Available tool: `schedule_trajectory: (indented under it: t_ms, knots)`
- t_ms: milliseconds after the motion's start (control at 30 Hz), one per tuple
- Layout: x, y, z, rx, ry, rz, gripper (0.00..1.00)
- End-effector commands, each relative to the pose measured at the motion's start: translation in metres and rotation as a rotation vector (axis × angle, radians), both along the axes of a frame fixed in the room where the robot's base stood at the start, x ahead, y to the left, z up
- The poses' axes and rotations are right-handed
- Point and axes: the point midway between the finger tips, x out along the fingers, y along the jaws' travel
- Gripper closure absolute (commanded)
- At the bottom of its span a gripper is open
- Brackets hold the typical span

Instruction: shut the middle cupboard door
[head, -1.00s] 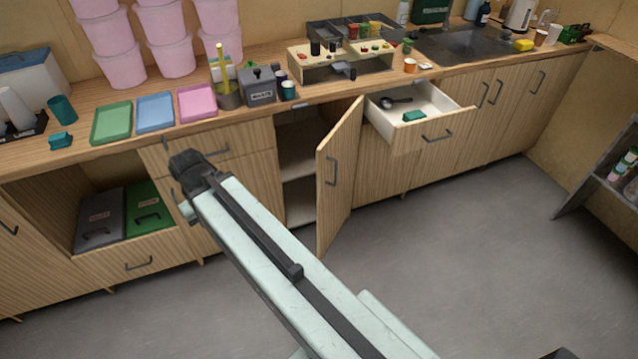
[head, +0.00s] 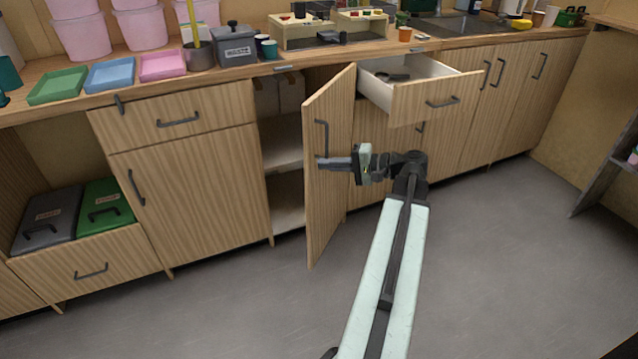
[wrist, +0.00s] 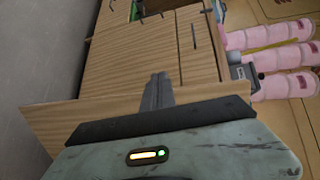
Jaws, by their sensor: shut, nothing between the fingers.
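The middle cupboard door (head: 333,205) is light striped wood with a dark bar handle (head: 322,138). It stands wide open, swung out from the counter front, and its cupboard (head: 284,165) shows pale shelves to its left. My gripper (head: 322,163) is shut and empty, pointing left in front of the door's face, just below the handle. I cannot tell whether the fingertips touch the door. In the wrist view the shut fingers (wrist: 159,82) lie in front of a wooden panel (wrist: 60,122), with drawer and cupboard fronts beyond.
An open drawer (head: 420,95) juts out to the right of the door, above my wrist. An open bay with grey and green boxes (head: 104,207) is at the lower left. The grey floor (head: 490,270) in front is clear.

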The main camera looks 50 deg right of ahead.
Motion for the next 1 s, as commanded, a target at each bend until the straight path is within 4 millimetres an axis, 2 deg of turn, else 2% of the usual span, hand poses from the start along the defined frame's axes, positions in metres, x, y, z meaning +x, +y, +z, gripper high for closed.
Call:
schedule_trajectory:
  t_ms: [33,133,233,367,567,1000]
  knots:
    - [-0.021,-0.026,-0.016,0.022,-0.052,-0.054,1.00]
    - [-0.052,-0.057,-0.008,0.052,-0.137,-0.122,1.00]
    - [-0.067,-0.070,-0.001,0.064,-0.180,-0.151,1.00]
    - [-0.070,-0.072,0.004,0.067,-0.188,-0.157,1.00]
    - [-0.050,-0.065,0.004,0.067,-0.186,-0.153,1.00]
    - [0.038,-0.036,0.004,0.066,-0.185,-0.154,1.00]
